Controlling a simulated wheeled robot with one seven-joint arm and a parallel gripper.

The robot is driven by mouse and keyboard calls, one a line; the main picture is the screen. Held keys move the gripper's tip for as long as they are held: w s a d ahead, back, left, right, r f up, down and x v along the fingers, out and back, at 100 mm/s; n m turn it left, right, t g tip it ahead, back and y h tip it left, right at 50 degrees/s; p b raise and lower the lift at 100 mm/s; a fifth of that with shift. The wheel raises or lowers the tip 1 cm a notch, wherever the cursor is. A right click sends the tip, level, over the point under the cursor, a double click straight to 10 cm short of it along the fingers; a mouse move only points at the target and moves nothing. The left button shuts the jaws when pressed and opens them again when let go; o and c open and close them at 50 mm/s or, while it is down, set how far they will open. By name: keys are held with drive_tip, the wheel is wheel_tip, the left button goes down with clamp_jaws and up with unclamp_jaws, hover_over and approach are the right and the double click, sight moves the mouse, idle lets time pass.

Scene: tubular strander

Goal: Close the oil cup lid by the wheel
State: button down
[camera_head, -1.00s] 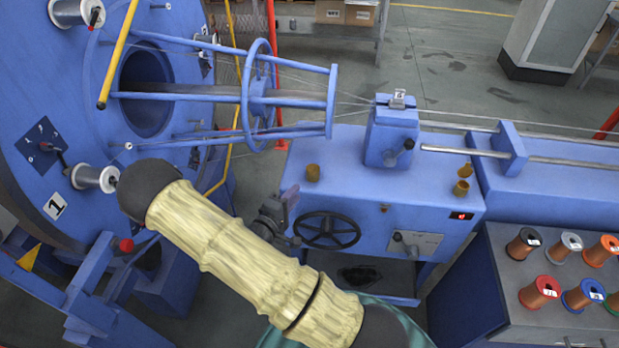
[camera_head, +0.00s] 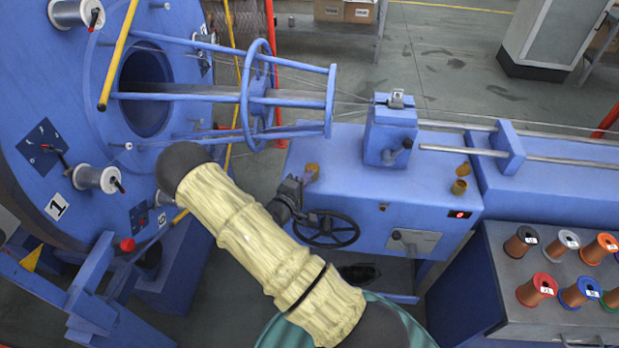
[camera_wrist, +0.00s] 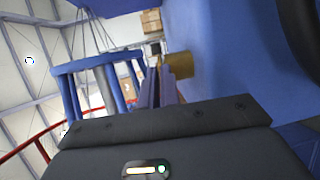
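The oil cup (camera_head: 313,169) by the wheel is a small brass cup on the blue cabinet's top, at its left front. The black handwheel (camera_head: 327,229) is on the cabinet front just below it. My gripper (camera_head: 298,183) is close beside the cup on its left and partly covers it. In the wrist view, the brass cup (camera_wrist: 179,66) shows just right of my fingertips (camera_wrist: 160,76). The two fingers look closed together with nothing between them. I cannot tell the lid's position or whether the fingers touch the cup.
A second brass oil cup (camera_head: 459,187) stands at the cabinet's right, with a lid (camera_head: 464,169) raised behind it. A blue post with a dark lever (camera_head: 407,144) rises between the cups. The blue rod cage (camera_head: 262,97) is behind and left of my gripper.

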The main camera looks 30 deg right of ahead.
drive_tip(key=shift+f+h+b, duration=0.3)
drive_tip(key=shift+f+b, duration=0.25)
drive_tip(key=shift+b, duration=0.4)
drive_tip(key=shift+f+t+b, duration=0.1)
drive_tip(key=shift+t+b, duration=0.2)
drive_tip(key=shift+b, duration=0.25)
drive_tip(key=shift+m+h, duration=0.3)
drive_tip(key=c, duration=1.6)
unclamp_jaws()
